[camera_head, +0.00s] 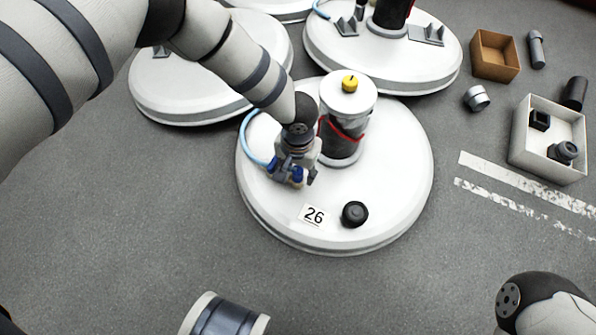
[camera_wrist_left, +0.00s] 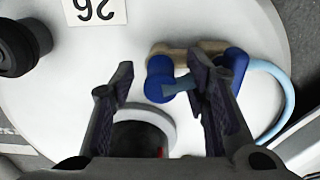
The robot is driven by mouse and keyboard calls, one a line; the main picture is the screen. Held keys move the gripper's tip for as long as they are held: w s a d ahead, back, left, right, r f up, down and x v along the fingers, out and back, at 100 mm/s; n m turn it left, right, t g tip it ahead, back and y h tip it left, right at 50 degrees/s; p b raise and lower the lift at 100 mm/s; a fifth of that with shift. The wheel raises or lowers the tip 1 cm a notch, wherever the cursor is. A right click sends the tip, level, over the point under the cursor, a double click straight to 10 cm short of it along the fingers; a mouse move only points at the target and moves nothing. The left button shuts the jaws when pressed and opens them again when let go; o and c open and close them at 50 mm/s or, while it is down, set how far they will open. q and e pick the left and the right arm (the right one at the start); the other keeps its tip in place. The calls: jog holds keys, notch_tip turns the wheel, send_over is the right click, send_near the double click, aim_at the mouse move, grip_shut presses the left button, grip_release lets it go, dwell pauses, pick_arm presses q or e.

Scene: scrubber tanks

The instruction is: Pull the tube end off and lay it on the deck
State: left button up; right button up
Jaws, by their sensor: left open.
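The light blue tube (camera_head: 244,138) curves down the left side of the round white deck marked 26 (camera_head: 385,185). It also shows in the wrist view (camera_wrist_left: 284,92), running into a dark blue tube end (camera_wrist_left: 236,62). That end sits beside a tan fitting (camera_wrist_left: 195,47) with a blue knob (camera_wrist_left: 160,78) on its other side. My left gripper (camera_head: 299,178) is low over the fitting. In the wrist view its open fingers (camera_wrist_left: 158,85) are spread, with the blue knob between them. The right finger overlaps the fitting and partly hides the tube end; contact cannot be told. My right gripper is not in view.
A canister with a yellow cap (camera_head: 350,83) stands on the deck, just right of my left wrist. A black knob (camera_head: 354,213) lies near the 26 label (camera_head: 314,215). The front of the deck is otherwise bare. A white bin (camera_head: 517,140) with dark parts stands on the floor at right.

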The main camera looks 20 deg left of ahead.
aim_at(297, 171)
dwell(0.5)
pick_arm(q)
grip_shut()
jog(key=shift+r, duration=0.1)
jog(key=shift+r+p, duration=1.9)
jog(key=shift+r, duration=1.05)
jog(key=shift+s, duration=0.1)
